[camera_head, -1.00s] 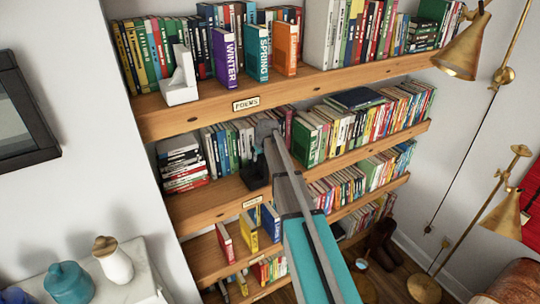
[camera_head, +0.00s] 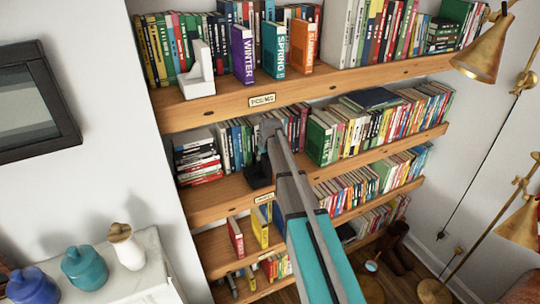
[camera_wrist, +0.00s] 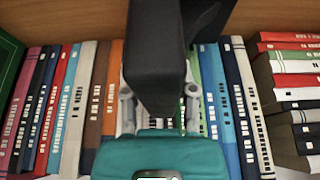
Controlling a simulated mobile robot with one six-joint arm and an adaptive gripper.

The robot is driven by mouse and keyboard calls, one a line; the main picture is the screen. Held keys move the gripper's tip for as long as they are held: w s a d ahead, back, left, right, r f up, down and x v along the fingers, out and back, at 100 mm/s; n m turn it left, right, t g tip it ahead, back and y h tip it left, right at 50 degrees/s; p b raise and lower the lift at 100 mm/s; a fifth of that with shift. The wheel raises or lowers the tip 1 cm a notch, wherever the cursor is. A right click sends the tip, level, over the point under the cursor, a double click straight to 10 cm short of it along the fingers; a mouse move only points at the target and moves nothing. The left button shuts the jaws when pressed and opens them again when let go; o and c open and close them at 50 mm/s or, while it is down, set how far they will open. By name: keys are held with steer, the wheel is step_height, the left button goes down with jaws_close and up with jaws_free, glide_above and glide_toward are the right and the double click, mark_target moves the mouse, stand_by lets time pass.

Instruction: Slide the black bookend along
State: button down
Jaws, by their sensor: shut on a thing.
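The black bookend (camera_head: 260,172) stands on the second shelf (camera_head: 222,195), in front of the row of books. In the wrist view the black bookend (camera_wrist: 158,60) fills the middle, with its broader dark part at the top near the wood. My gripper (camera_head: 268,128) reaches in from the front right and meets the bookend's upper part. In the wrist view the grey fingers of my gripper (camera_wrist: 159,105) lie on either side of the bookend, closed on it. The arm and gripper hide part of the bookend and the books behind.
A pile of flat books (camera_head: 198,160) lies to the bookend's left on the same shelf. Upright books (camera_head: 345,125) stand to its right. The upper shelf (camera_head: 215,108) holds a white bookend (camera_head: 197,75). Bare shelf shows between the pile and the black bookend.

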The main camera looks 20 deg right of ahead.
steer(key=shift+c, duration=1.6)
jaws_free()
